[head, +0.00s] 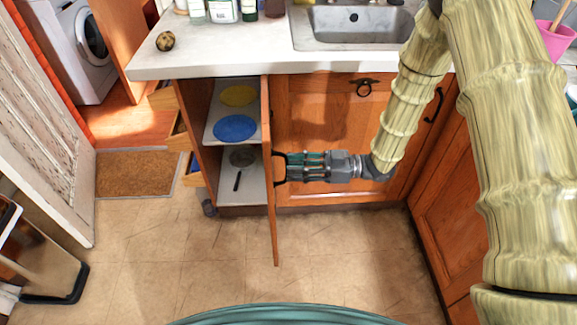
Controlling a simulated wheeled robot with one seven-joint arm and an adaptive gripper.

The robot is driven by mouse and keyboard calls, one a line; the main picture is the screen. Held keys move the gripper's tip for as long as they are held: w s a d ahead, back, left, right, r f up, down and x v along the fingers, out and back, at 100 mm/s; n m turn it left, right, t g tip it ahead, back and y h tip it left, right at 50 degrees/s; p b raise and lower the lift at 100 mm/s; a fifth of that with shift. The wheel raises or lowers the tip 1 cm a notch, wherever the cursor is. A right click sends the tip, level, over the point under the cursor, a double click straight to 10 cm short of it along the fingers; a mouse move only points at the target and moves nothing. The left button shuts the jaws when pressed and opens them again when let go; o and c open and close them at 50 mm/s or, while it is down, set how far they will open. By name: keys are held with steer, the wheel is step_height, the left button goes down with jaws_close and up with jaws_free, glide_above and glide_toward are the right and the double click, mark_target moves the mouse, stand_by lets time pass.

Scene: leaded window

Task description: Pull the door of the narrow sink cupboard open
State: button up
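The narrow cupboard's wooden door (268,215) stands swung out from under the counter, seen nearly edge-on. The cupboard's inside (212,155) shows to its left. A dark handle (277,170) is on the door's outer, right-hand face. My gripper (286,167) reaches in from the right, level with this handle, its fingertips at or very close to it. The fingertips are small and overlap the dark handle, so I cannot tell whether they are closed on it.
Shelves inside hold a yellow plate (238,96), a blue plate (235,128) and a dark utensil (237,181). Partly open drawers (178,135) are to the left. The sink (352,27) is above. A wider closed door (325,110) lies behind my gripper. The tiled floor (180,255) in front is clear.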

steer(key=d, duration=0.9)
steer(key=shift+w+d, duration=0.25)
steer(key=shift+d, duration=0.05)
steer(key=s+d+f+m+t+h+p, duration=0.1)
steer(key=s+f+m+t+h+p, duration=0.2)
steer(key=f+m+t+h+p, duration=0.25)
steer(key=s+d+f+m+t+h+p, duration=0.25)
steer(key=f+m+h, duration=0.25)
steer(key=f+m, duration=0.3)
steer(key=s+d+f+m+g+h+p, duration=0.1)
steer(key=s+d+g+h, duration=0.1)
steer(key=s, duration=0.7)
steer(key=s+d+f+m+g+h+p, duration=0.1)
steer(key=s+d+m+g+h, duration=0.1)
steer(key=s, duration=0.7)
steer(key=s+d+f+m+g+h+p, duration=0.1)
steer(key=s+d+m+g+h+p, duration=0.1)
steer(key=s+d, duration=0.3)
steer(key=s+g+h, duration=0.1)
steer(key=s, duration=0.3)
steer(key=shift+f, duration=0.35)
steer(key=shift+h, duration=0.25)
